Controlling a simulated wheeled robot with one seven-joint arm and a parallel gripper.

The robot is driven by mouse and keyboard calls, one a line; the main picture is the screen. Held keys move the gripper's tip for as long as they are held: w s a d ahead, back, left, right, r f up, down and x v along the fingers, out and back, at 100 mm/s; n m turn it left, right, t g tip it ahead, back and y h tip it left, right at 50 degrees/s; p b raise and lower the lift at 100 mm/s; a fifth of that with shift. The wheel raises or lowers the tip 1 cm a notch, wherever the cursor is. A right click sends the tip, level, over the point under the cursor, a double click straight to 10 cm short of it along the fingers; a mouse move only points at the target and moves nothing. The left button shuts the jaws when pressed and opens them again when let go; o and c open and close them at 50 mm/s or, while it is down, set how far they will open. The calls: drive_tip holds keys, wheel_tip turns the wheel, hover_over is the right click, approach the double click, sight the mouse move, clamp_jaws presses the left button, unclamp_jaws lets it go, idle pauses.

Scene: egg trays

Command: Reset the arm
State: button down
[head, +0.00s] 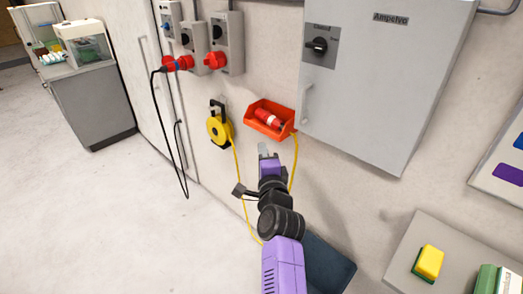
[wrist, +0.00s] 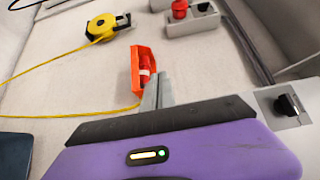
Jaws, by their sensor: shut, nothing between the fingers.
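My gripper (head: 264,150) is at the end of my purple and black arm, held out in front of the wall. Its grey fingers are together and hold nothing. In the wrist view my gripper (wrist: 158,92) points toward the wall, and its fingertips overlap the lower right edge of an orange wall bin (wrist: 136,85). In the head view the orange bin (head: 283,109) holds a red plug and sits just above and beyond the fingertips. I cannot tell the exact gap between them.
A yellow cable reel (head: 214,129) hangs left of the bin, its yellow cable hanging down past my arm. A grey cabinet (head: 385,80) is at the upper right. Red sockets (head: 215,60) are at the upper left. A table (head: 400,262) with a yellow sponge (head: 429,262) stands at the lower right. The left floor is clear.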

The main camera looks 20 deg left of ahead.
drive_tip(key=shift+s+a, duration=0.1)
drive_tip(key=shift+s, duration=0.2)
